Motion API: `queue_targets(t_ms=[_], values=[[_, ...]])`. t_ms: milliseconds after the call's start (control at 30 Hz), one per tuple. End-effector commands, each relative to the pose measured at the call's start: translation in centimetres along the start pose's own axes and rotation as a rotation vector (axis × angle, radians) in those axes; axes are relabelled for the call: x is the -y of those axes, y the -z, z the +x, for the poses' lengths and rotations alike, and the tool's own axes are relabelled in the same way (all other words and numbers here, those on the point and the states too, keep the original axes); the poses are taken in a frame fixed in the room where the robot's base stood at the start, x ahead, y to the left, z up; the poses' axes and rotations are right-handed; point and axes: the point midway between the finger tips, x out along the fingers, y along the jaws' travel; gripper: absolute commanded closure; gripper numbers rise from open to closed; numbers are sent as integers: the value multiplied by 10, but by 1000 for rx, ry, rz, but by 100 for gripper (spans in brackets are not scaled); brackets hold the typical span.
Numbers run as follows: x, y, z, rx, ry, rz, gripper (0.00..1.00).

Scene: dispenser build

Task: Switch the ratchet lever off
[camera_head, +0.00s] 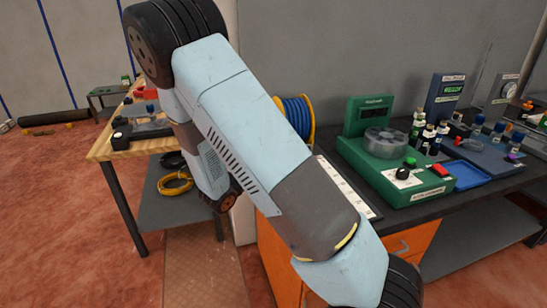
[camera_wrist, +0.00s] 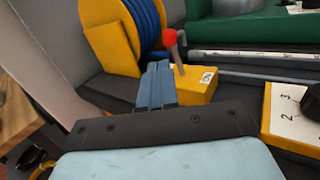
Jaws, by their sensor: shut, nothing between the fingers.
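The ratchet lever (camera_wrist: 182,54) is a thin metal stick with a red ball knob (camera_wrist: 170,37). It rises from a small yellow base (camera_wrist: 197,86) in the wrist view and leans to the left there. A small white label sits on the base, too blurred to read. My gripper (camera_wrist: 158,68) is shut and empty, its blue-grey fingers just left of the base and below the knob. Whether the fingers touch the base or the stick I cannot tell. In the head view my arm hides the lever, and my gripper is out of sight.
A reel with blue hose (camera_wrist: 148,25) and a yellow frame (camera_wrist: 106,42) stands behind my gripper. A yellow dial box (camera_wrist: 290,118) with a black knob is at the right. A green dispenser (camera_head: 395,165) stands on the dark bench, with a blue tray (camera_head: 468,176) beside it.

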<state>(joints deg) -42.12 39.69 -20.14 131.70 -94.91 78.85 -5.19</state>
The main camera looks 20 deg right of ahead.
Motion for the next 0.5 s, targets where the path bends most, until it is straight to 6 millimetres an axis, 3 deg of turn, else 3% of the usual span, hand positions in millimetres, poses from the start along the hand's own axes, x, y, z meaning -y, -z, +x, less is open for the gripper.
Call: queue_targets(t_ms=[200, 500], values=[[-1, 2, -45, -2, -5, -1, 100], [-2, 4, -79, -1, -6, -1, 100]])
